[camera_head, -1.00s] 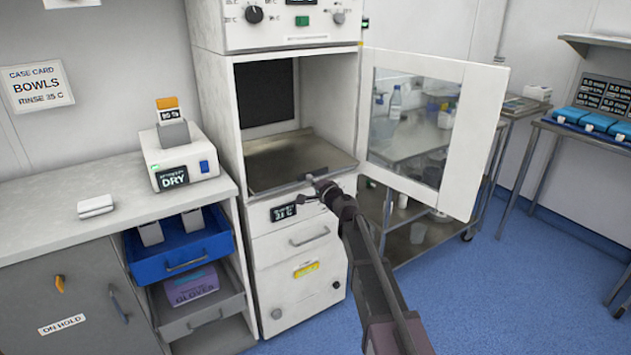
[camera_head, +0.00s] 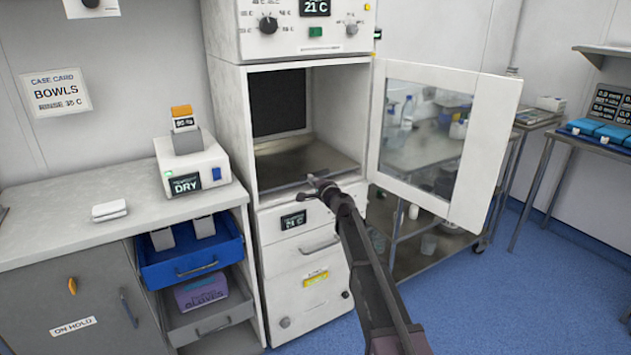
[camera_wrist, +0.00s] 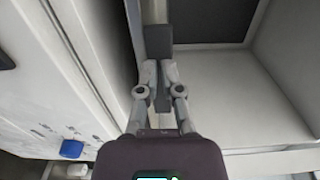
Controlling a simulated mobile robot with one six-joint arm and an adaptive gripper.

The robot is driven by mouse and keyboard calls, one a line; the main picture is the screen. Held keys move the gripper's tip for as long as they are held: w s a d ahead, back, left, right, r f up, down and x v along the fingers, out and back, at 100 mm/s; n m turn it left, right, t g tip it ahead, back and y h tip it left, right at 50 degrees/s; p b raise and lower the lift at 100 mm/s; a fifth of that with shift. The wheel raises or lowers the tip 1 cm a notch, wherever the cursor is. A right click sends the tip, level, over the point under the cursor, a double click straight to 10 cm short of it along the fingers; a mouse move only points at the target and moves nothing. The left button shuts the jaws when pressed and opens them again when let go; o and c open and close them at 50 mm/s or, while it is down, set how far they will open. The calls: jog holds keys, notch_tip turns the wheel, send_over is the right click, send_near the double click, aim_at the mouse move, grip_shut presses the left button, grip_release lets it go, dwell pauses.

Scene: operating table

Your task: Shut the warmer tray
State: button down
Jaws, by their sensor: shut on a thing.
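The warmer is a tall white cabinet with an open chamber. Its flat metal tray (camera_head: 290,164) lies low in the chamber, with its front edge near the mouth. My gripper (camera_head: 316,184) is at the middle of that front edge. In the wrist view my gripper (camera_wrist: 154,84) is shut on a narrow grey bar (camera_wrist: 158,42), which looks like the tray's handle. The fingers hide part of the bar. The warmer's glass door (camera_head: 425,140) stands wide open to the right of my arm.
A white drawer front (camera_head: 310,254) is below the chamber. A counter with a dryer box (camera_head: 193,170) and an open blue drawer (camera_head: 190,258) is at left. A steel trolley (camera_head: 430,245) stands behind the door. Blue floor is clear at right.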

jog(key=shift+w+a, duration=0.2)
jog(key=shift+w, duration=0.1)
jog(key=v, duration=1.4)
jog(key=shift+s+d, duration=0.2)
jog(key=shift+s, duration=0.1)
